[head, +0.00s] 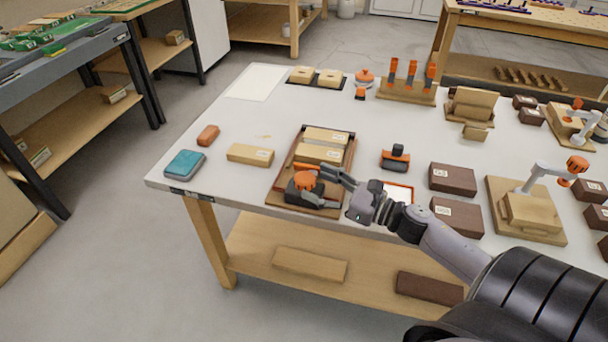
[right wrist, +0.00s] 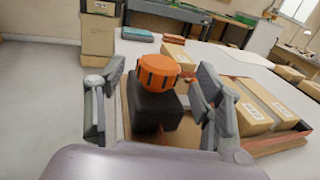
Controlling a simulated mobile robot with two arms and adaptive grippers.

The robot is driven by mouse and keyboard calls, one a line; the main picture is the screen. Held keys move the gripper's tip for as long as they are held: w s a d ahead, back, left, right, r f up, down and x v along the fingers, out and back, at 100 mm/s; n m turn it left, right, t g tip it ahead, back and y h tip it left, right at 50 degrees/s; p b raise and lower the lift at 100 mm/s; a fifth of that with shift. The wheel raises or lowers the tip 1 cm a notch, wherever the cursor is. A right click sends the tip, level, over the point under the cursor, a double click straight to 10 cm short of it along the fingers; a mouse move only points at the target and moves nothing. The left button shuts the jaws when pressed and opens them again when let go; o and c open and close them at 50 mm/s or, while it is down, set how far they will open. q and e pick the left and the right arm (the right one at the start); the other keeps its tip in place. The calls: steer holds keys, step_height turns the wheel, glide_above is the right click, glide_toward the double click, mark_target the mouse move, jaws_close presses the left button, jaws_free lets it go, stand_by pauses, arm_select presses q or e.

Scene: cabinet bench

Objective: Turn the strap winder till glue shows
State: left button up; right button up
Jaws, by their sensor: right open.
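The strap winder is a dark block with an orange ribbed knob (head: 305,178) on top; it sits at the near end of a brown wooden tray (head: 275,190). Two tan boxes (head: 318,154) with pale labels lie in the same tray behind it. My right gripper (head: 318,187) is at the winder. In the right wrist view the orange knob (right wrist: 158,70) and its dark block (right wrist: 157,108) stand between the two open fingers, which appear apart from the knob. I see no glue on the winder. My left gripper is not in view.
A loose tan box (head: 250,155), a teal pad (head: 185,165) and a small red-brown block (head: 208,135) lie left of the tray. A black-and-orange tool (head: 396,157) and dark brown boxes (head: 452,179) stand to the right. The bench's front edge is close to the tray.

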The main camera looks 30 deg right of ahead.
mark_target(314, 182)
steer(key=x, duration=0.4)
steer(key=shift+w, duration=0.2)
steer(key=shift+w+a, duration=0.1)
steer(key=shift+a, duration=0.05)
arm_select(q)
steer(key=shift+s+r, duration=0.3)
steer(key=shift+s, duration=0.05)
arm_select(e)
steer(key=shift+c, duration=0.6)
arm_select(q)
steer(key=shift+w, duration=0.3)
arm_select(e)
steer(key=c, duration=1)
